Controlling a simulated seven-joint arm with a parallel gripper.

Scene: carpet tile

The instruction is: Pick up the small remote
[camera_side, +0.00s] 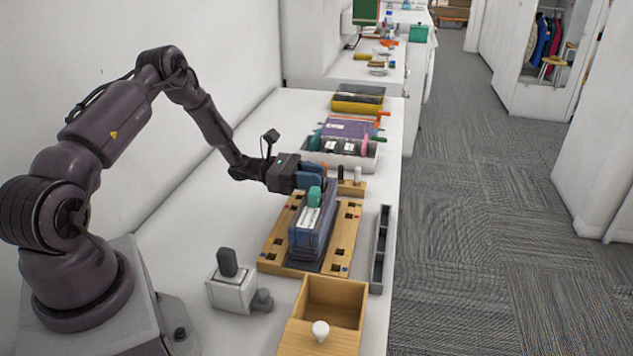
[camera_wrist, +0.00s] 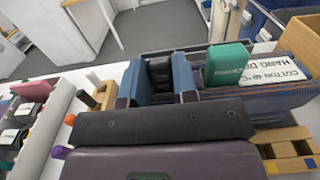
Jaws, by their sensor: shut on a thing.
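My gripper (camera_side: 312,177) is low over the far left end of a blue fabric holder (camera_side: 307,238). In the wrist view its blue fingers (camera_wrist: 159,78) are closed on a narrow dark thing (camera_wrist: 160,70), which looks like the small remote. The fingers hide much of it, and I cannot tell whether it is clear of the holder. A green block (camera_side: 314,196) and white labelled cards (camera_side: 310,220) stand in the holder, beside the fingers; the block also shows in the wrist view (camera_wrist: 226,63).
The holder stands on a slotted wooden board (camera_side: 345,235). A narrow grey tray (camera_side: 380,250) lies to its right. A white box with a dark knob (camera_side: 232,290) and an open wooden drawer box (camera_side: 335,300) are nearer. A filled white bin (camera_side: 350,160) stands behind my gripper.

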